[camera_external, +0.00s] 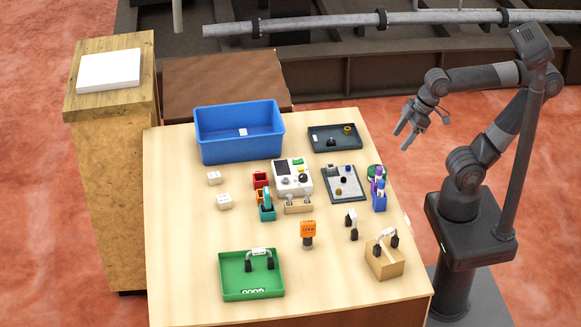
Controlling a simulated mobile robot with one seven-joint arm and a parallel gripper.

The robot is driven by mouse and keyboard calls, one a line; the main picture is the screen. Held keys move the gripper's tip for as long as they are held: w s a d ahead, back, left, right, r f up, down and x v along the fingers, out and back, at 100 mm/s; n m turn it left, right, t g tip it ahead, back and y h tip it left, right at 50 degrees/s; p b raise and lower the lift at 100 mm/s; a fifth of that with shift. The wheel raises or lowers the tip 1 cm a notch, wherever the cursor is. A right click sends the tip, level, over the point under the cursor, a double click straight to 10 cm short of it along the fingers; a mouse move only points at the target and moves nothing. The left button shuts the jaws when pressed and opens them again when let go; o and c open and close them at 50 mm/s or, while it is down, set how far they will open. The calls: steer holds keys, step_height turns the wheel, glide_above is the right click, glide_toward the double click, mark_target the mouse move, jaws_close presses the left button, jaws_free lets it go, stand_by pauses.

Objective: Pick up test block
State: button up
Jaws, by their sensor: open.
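My gripper (405,138) hangs off the right side of the table, open and empty, pointing down and to the left. It is apart from everything on the table. I cannot tell for sure which thing is the test block. Two small pale blocks with dark marks stand on the left part of the table, one behind (214,178) and one in front (224,202). A small white piece (243,132) shows in the blue bin (240,150). Their markings are too small to read.
The wooden table (185,270) also holds a white control box (292,177), a dark tray (334,138), a grey board (345,184), a green tray (251,290), an orange-topped tool (308,232) and a cardboard-coloured box (384,260). The table's left front is clear.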

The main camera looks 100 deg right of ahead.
steer(key=w+r+m+y, duration=0.1)
steer(key=w+r+m, duration=0.35)
steer(key=w, duration=0.25)
steer(key=m+t, duration=0.3)
steer(key=m, duration=2.6)
glide_above(224, 198)
steer(key=s, duration=0.7)
step_height(224, 198, down, 16)
steer(key=shift+y, duration=0.4)
steer(key=x, duration=0.4)
steer(key=shift+w+d+f, duration=0.25)
steer(key=shift+w, duration=0.15)
steer(key=x, duration=0.2)
steer(key=d+x, duration=0.1)
steer(key=x, duration=0.1)
steer(key=shift+w+a+f, duration=0.1)
steer(key=shift+f, duration=0.1)
steer(key=shift+w+a+f, duration=0.1)
steer(key=shift+w+f, duration=0.25)
steer(key=shift+w, duration=0.05)
